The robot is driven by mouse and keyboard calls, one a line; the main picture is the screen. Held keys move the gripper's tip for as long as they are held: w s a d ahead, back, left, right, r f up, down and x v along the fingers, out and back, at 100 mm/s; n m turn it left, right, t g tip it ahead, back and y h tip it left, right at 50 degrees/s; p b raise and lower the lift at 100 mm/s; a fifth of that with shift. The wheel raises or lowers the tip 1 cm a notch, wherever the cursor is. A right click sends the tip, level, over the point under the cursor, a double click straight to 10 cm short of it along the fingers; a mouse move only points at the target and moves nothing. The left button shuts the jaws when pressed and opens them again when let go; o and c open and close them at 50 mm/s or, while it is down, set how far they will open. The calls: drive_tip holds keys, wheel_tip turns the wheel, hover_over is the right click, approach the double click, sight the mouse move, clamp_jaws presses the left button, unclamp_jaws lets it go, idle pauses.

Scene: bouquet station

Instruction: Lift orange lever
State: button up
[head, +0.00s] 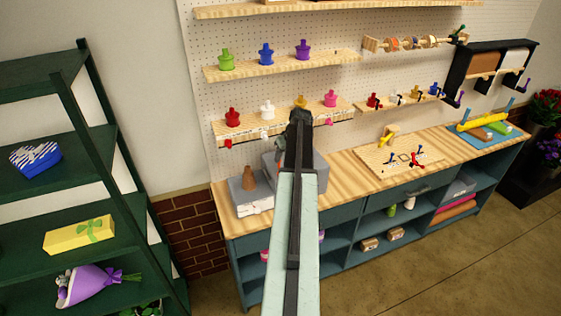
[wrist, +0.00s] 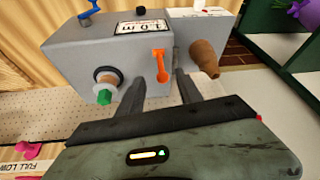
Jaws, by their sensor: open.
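The orange lever (wrist: 160,66) hangs on the front face of a grey box (wrist: 85,55) with a "10m" label, in the wrist view. My gripper (wrist: 158,88) is open and empty. Its two dark fingers point at the box, one to each side of the lever's lower end in the picture. I cannot tell whether either finger touches the lever. In the head view my gripper (head: 299,118) is in front of the grey box (head: 322,168) on the workbench, and my arm hides the lever.
A green-tipped knob (wrist: 104,96) sticks out left of the lever, and a brown cone (wrist: 204,58) stands close on the right. In the head view, a shelf with colored bottles (head: 266,122) hangs close above the box. A wooden board (head: 398,160) lies farther right on the bench.

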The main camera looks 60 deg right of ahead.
sight(279, 164)
drive_tip(key=b+x, duration=0.7)
drive_tip(key=x, duration=0.1)
drive_tip(key=shift+r, duration=0.15)
clamp_jaws()
idle(1.1)
